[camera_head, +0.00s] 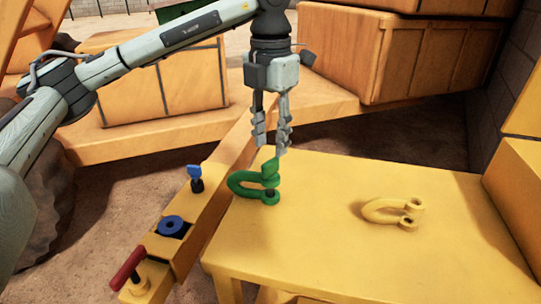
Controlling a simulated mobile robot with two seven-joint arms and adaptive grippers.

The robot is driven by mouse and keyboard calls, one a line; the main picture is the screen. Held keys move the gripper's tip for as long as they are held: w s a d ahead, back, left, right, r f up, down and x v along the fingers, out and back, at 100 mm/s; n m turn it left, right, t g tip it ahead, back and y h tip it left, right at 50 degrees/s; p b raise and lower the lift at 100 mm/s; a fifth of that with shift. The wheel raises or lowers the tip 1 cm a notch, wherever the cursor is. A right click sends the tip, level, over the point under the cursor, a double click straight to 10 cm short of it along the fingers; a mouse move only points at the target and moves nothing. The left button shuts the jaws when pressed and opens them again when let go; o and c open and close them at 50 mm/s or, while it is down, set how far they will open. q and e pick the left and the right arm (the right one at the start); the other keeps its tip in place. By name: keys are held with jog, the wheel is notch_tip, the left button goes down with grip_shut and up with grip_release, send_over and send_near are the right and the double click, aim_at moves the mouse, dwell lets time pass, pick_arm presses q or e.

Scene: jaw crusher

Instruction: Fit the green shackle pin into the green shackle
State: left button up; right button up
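The green shackle (243,186) lies near the left corner of the yellow table, its bow to the left and its eyes to the right. The green shackle pin (271,168) stands at the eye end, its flat head up. A dark part shows at the lower eye, but I cannot tell how deep the pin sits. My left gripper (271,148) points down just above the pin head. Its fingers are apart with nothing visible between them; the right fingertip is close to the head, and contact is unclear. My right gripper is not in view.
A yellow shackle (393,212) lies on the yellow table (330,255) to the right. Left of the table, a yellow beam (213,192) carries a blue-headed pin (195,177), a blue ring (173,226) and a red handle (127,268). Wooden crates (395,55) stand behind.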

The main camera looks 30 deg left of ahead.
pick_arm(q)
notch_tip(320, 180, up, 6)
jog(key=shift+r, duration=0.15)
dwell(0.6)
